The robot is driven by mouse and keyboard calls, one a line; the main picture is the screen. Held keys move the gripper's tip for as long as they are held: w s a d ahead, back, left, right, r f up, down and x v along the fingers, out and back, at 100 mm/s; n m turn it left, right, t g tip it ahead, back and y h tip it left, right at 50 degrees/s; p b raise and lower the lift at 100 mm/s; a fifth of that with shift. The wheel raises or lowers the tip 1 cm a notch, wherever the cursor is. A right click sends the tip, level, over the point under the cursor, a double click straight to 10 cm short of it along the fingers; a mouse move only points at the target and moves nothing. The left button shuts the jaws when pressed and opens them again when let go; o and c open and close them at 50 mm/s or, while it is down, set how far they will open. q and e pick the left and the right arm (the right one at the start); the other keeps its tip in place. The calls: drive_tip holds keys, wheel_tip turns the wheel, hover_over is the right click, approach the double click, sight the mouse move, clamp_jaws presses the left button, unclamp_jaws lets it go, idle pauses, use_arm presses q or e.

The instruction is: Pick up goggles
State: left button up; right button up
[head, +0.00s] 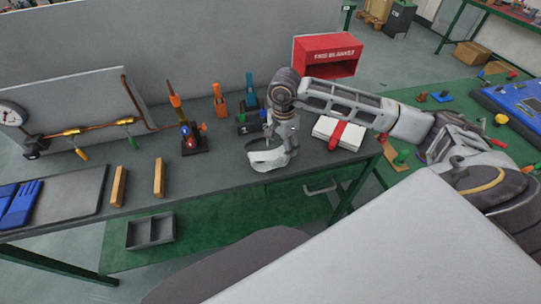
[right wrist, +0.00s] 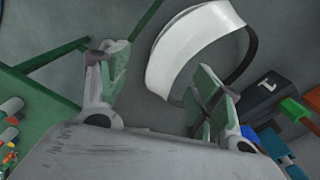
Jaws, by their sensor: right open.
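The white goggles (head: 265,160) lie on the grey workbench (head: 215,180) near its front edge. In the right wrist view, the goggles (right wrist: 183,45) show a curved white front and a thin dark strap forming a loop. My right gripper (head: 282,143) is right above and beside them in the head view. My left gripper is not in view.
A white stack with a red band (head: 339,132) lies right of the goggles. Orange (head: 220,105) and blue-handled (head: 249,95) tools stand behind, left of my arm. A red box (head: 327,55) is at the back.

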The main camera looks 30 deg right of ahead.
sight(280, 151)
drive_tip(key=shift+f, duration=0.15)
drive_tip(key=shift+w+d+f+p, duration=0.15)
drive_tip(key=shift+f+p, duration=0.1)
drive_tip(key=shift+f, duration=0.55)
drive_tip(key=shift+w+a+f+p, duration=0.1)
drive_tip(key=shift+f+p, duration=0.1)
drive_tip(key=shift+f, duration=0.65)
drive_tip(key=shift+w+d+f+p, duration=0.15)
drive_tip(key=shift+f+p, duration=0.1)
drive_tip(key=shift+f, duration=0.55)
drive_tip(key=shift+a, duration=0.1)
drive_tip(key=c, duration=1.1)
